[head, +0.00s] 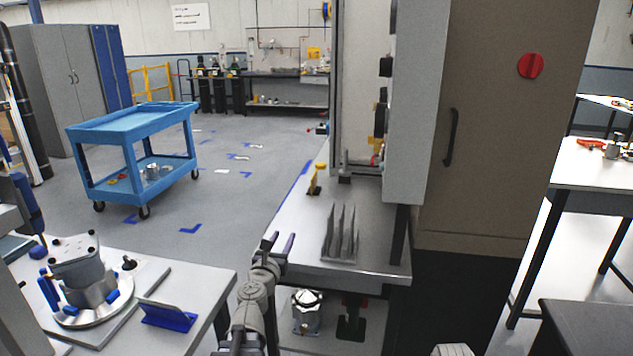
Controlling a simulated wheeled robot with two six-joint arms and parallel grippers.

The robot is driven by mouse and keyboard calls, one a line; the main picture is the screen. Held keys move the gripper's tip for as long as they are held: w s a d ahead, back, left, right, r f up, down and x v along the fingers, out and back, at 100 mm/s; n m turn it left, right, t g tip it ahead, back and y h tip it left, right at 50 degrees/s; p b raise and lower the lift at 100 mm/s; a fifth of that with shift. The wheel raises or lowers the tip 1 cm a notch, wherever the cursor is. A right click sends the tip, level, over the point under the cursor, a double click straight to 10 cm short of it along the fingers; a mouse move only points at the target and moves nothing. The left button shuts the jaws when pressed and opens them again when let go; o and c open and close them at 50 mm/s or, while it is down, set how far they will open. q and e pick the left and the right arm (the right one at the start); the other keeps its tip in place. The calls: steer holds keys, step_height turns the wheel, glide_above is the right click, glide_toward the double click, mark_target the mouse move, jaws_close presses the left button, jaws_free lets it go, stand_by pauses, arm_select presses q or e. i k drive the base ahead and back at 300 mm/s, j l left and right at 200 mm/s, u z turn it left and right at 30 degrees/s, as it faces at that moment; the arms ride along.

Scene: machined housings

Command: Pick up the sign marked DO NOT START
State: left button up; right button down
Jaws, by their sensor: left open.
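No lettering reading DO NOT START can be made out in the head view. A small yellow upright piece (315,181) stands toward the back left of the grey machine table (290,240); it may be a sign, but I cannot read it. My left gripper (278,243) is open and empty near the front left edge of that table, nearer to me than the yellow piece and apart from it. My right gripper is not in view.
A grey finned part (341,240) stands on the machine table, right of my left gripper. A tall cabinet (490,130) with a red knob (530,65) rises at right. A bench (215,268) with a machined housing (85,280) is at left. A blue cart (130,125) stands on open floor.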

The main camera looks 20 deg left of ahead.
mark_target(314, 190)
steer(key=i+j, duration=0.15)
steer(key=i, duration=0.2)
steer(key=i+j, duration=0.15)
steer(key=i, duration=0.25)
steer(key=i+j, duration=0.1)
steer(key=i, duration=0.25)
